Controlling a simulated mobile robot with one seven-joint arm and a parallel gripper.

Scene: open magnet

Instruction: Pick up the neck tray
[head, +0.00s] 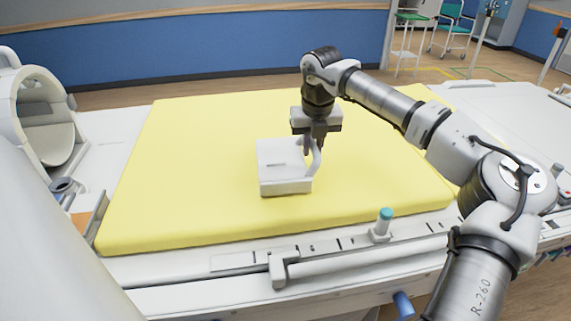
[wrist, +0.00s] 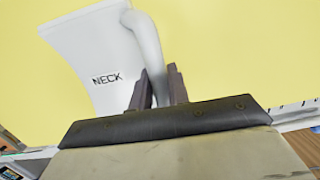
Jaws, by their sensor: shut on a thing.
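The neck tray (head: 284,168) is a small white tray with a curved handle on its right side, over the yellow mattress. My gripper (head: 317,143) comes down from above and is shut on the tray's handle. In the wrist view the tray (wrist: 100,50) carries the word NECK, and its handle passes between the two fingers of my gripper (wrist: 158,85). I cannot tell whether the tray's underside touches the mattress.
The yellow mattress (head: 170,190) covers the middle of a white patient table. A rail (head: 340,255) with a teal-capped post (head: 384,222) runs along the near edge. A white ring-shaped coil (head: 45,115) stands at the left. The mattress around the tray is clear.

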